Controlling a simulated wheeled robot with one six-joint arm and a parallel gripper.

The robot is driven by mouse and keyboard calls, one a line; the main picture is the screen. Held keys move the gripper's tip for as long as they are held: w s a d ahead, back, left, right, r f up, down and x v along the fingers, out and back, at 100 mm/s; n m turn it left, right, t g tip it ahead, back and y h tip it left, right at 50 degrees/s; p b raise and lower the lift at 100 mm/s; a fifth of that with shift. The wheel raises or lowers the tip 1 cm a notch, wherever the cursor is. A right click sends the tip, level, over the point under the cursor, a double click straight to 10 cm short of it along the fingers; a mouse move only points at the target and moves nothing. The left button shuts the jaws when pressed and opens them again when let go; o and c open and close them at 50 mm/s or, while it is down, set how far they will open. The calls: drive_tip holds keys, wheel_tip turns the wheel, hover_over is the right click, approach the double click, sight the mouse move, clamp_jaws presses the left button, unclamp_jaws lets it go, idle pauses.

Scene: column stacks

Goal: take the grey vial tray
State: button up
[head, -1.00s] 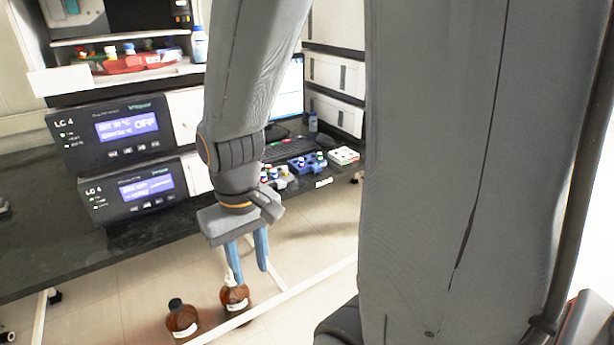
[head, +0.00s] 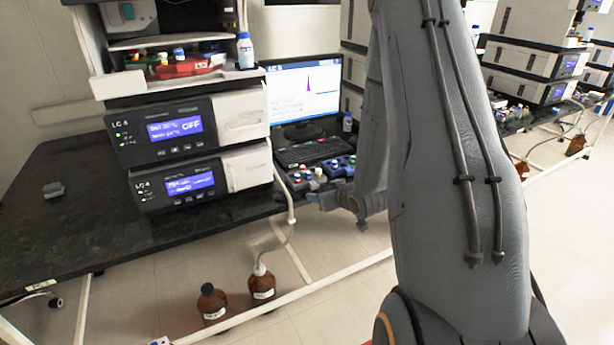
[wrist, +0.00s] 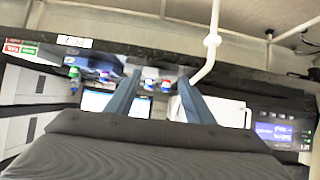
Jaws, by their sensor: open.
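The grey vial tray (head: 297,187) sits near the front edge of the black bench, below the keyboard, with several coloured-cap vials in it. In the wrist view, which is upside down, the grey tray (wrist: 152,72) shows between and beyond my fingers. My gripper (wrist: 158,75) is open and empty, with its two blue fingers apart on either side of the vials. I cannot tell whether the fingers touch the tray.
A blue vial tray (head: 338,166) stands just right of the grey one. The monitor (head: 303,90) and keyboard (head: 313,151) are behind. Stacked LC 4 units (head: 175,140) stand to the left. Brown bottles (head: 262,287) stand on the floor below, near a white pipe (head: 290,205).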

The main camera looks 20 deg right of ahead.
sight(315, 186)
drive_tip(key=shift+w+d+f+t+p, duration=0.35)
drive_tip(key=shift+w+f+p, duration=0.15)
drive_tip(key=shift+w, duration=0.75)
drive_tip(key=shift+w+d+f+t+p, duration=0.3)
drive_tip(key=shift+w+f+p, duration=0.15)
drive_tip(key=shift+w, duration=0.75)
drive_tip(key=shift+w+d+f+t+p, duration=0.3)
drive_tip(key=shift+w+f+p, duration=0.2)
drive_tip(key=shift+w, duration=0.75)
drive_tip(key=c, duration=1.1)
